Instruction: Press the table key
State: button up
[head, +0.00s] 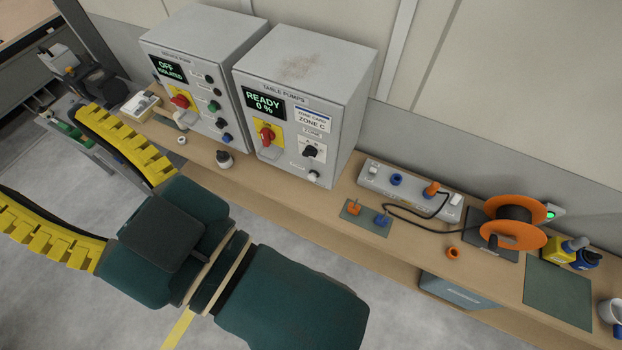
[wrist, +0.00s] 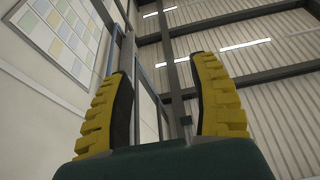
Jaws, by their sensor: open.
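The table pumps cabinet (head: 300,95) is a grey box on the bench in the head view. Its display (head: 264,104) reads "READY 0 %". Below are a red rotary switch on a yellow plate (head: 267,135), a black zone knob (head: 309,151) and a small pale button (head: 313,176) near the bottom corner. A card reads "ZONE C". Lettering beside the button is too small to read, and I cannot tell which control is the table key. My gripper (head: 40,150) is open and empty, left of and apart from the cabinet. In the wrist view, both yellow fingers (wrist: 162,65) point up at wall and ceiling.
A second cabinet (head: 200,70) reading "OFF ISOLATED" stands left. Right of the table pumps cabinet are a socket strip (head: 405,188), orange and blue plugs on a green mat (head: 365,217), a black cable and an orange reel (head: 514,222). Floor before the bench is clear.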

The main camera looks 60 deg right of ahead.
grip_shut()
dwell(1.3)
